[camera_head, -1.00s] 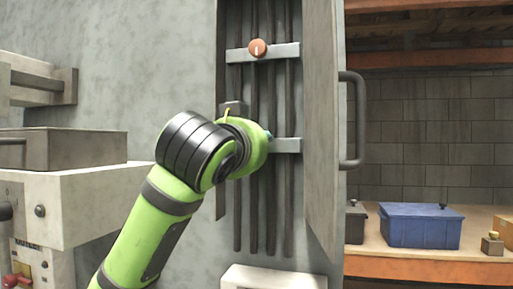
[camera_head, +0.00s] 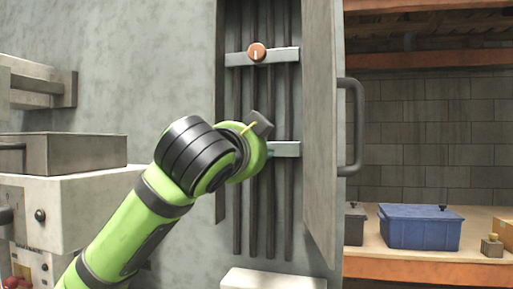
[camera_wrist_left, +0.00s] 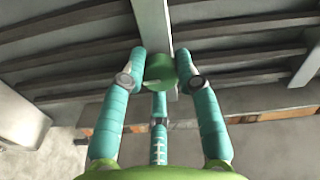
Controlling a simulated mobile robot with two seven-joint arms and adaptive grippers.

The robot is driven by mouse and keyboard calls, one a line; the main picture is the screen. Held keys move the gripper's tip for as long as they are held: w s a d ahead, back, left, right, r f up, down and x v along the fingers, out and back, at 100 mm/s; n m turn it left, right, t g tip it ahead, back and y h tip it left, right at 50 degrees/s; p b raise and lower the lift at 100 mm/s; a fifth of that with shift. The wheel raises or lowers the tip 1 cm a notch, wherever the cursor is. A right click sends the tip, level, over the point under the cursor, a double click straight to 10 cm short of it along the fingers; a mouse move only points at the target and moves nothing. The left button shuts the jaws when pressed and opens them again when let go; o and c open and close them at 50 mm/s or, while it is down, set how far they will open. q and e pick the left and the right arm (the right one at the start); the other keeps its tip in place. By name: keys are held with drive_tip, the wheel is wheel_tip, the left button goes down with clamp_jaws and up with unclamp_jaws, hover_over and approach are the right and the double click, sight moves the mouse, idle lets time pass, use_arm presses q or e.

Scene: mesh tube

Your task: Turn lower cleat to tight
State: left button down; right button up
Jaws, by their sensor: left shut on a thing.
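The lower cleat (camera_wrist_left: 160,72) shows in the left wrist view as a green round knob on a pale bar (camera_wrist_left: 151,20). The teal fingers of my left gripper (camera_wrist_left: 162,75) are closed around it. In the head view my green wrist covers the lower cleat, and only the right end of the lower bar (camera_head: 286,149) shows. The upper cleat (camera_head: 257,52) is an orange-brown knob with a pale mark pointing down, on the upper bar (camera_head: 283,54). My right gripper is in neither view.
Dark vertical tubes (camera_head: 270,220) run behind the bars in the wall recess. An open door (camera_head: 320,130) with a grey handle (camera_head: 357,125) stands just right of my wrist. A blue bin (camera_head: 420,228) sits on the shelf at right.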

use_arm(q)
drive_tip(key=shift+w+a+f+m, duration=0.1)
drive_tip(key=shift+f+m, duration=0.1)
drive_tip(key=shift+m, duration=0.2)
drive_tip(key=c, duration=1)
unclamp_jaws()
drive_tip(key=shift+o, duration=0.5)
drive_tip(key=shift+w+a, duration=0.15)
drive_tip(key=shift+w, duration=0.1)
drive_tip(key=v, duration=1.2)
